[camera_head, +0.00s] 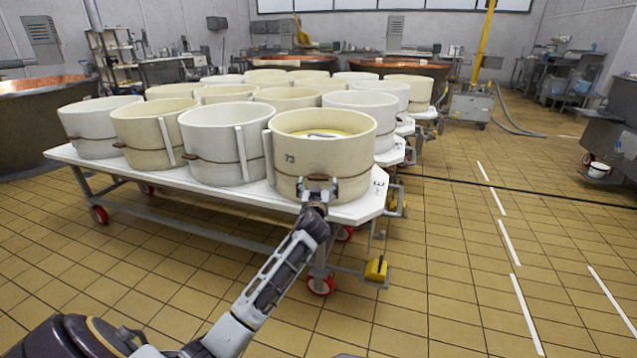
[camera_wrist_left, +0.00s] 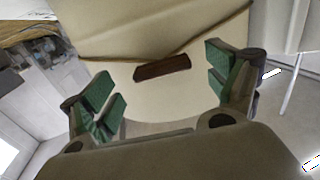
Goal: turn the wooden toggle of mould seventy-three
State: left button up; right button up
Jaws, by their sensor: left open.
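Mould seventy-three (camera_head: 289,178) is a cream round mould with "73" on its side. It stands at the near right end of a white table (camera_head: 371,205), with yellowish contents inside. Its wooden toggle (camera_wrist_left: 162,68) is a short dark brown bar on the mould's wall, slightly tilted in the left wrist view. A cord runs around the mould there. My left gripper (camera_head: 318,186) is in front of the mould's near side and hides the toggle in the head view. In the wrist view its green-padded fingers (camera_wrist_left: 165,84) are spread wide, with the toggle between and beyond them, apart from both. My right gripper is not in view.
Several other moulds, such as a white one (camera_head: 222,155) directly left, crowd this table and the tables behind. Copper vats (camera_head: 400,66) stand at the back. A yellow wheel part (camera_head: 376,270) sits low under the table's right end. Tiled floor at the right is open.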

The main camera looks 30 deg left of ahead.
aim_at(318, 180)
pick_arm(q)
jog(key=shift+b+x, duration=0.55)
jog(key=shift+x, duration=1.4)
jog(key=shift+a, duration=0.1)
jog(key=c, duration=1)
